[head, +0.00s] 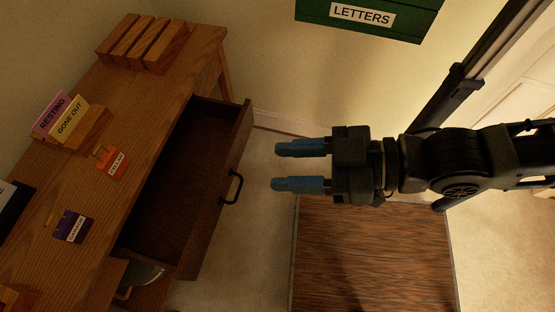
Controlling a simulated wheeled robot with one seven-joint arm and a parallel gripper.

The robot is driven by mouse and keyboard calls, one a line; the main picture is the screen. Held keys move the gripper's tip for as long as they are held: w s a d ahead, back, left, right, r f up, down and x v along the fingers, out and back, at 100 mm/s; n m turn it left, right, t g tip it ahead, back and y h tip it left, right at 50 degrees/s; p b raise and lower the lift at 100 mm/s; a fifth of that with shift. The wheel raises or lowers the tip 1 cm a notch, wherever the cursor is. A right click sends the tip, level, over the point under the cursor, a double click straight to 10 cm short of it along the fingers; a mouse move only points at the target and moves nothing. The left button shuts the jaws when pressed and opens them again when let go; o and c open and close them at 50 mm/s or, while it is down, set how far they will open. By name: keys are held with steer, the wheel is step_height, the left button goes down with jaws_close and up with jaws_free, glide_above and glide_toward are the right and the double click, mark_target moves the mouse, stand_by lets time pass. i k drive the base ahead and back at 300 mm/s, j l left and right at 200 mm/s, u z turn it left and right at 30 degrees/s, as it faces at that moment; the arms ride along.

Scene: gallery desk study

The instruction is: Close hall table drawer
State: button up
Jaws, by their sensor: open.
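The hall table (150,80) is wooden and stands at the left in the head view. Its drawer (240,150) is pulled out towards the right, and the part of its inside that shows looks empty. A dark curved handle (233,188) is on the drawer's front. My gripper (274,167) has two blue fingers, spread apart with nothing between them. It points left and appears to the right of the handle, apart from it in the picture. The height between gripper and handle is hard to judge.
On the tabletop are a slotted wooden rack (145,42), a card holder (85,130) with pink and yellow cards, an orange tagged item (113,163) and a purple one (74,226). A green LETTERS box (370,18) is on the wall.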

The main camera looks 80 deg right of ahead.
mark_target(171, 225)
steer(key=k+z, duration=0.3)
steer(key=k, duration=0.35)
steer(key=k+j, duration=0.3)
steer(key=k, duration=0.2)
